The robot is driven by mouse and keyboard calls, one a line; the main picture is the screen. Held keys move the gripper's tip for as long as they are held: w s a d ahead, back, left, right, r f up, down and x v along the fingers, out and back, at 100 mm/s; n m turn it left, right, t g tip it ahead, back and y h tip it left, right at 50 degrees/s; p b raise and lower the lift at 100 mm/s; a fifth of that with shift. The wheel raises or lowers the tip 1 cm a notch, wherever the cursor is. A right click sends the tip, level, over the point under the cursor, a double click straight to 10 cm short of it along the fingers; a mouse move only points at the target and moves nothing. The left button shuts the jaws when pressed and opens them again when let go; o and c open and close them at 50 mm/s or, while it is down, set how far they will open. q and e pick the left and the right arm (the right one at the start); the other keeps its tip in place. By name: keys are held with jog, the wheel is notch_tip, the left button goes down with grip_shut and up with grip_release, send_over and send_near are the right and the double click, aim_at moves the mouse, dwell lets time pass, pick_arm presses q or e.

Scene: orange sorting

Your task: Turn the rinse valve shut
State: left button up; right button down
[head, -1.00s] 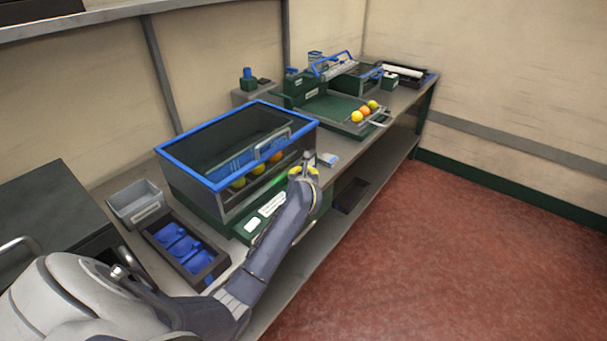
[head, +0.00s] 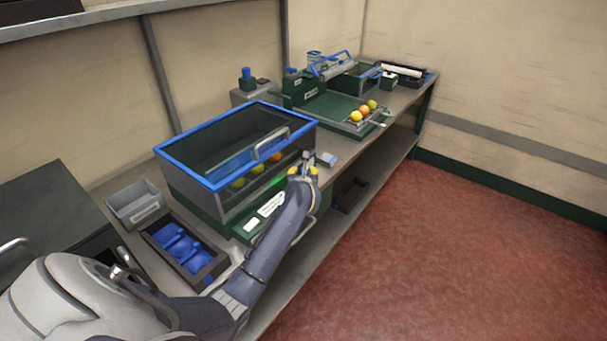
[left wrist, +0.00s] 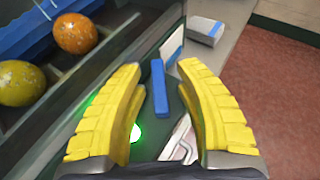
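A short blue bar (left wrist: 159,88), which looks like the rinse valve's handle, shows in the left wrist view on the front of the green rinse unit (head: 214,213). My left gripper (left wrist: 160,68) is open, with one yellow finger on either side of the bar and gaps between. In the head view my left gripper (head: 303,172) is at the unit's front right corner and hides the bar. A green light (left wrist: 135,132) glows beside the left finger. My right gripper is in neither view.
The blue-rimmed tank (head: 184,186) holds several fruits, including an orange one (left wrist: 76,33) and a yellow one (left wrist: 20,83). A small white-and-blue block (head: 326,159) lies right of the gripper. A black tray (head: 160,241) with blue pieces stands in front.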

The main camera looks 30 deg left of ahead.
pick_arm(q)
jog(key=v, duration=0.8)
dwell(0.4)
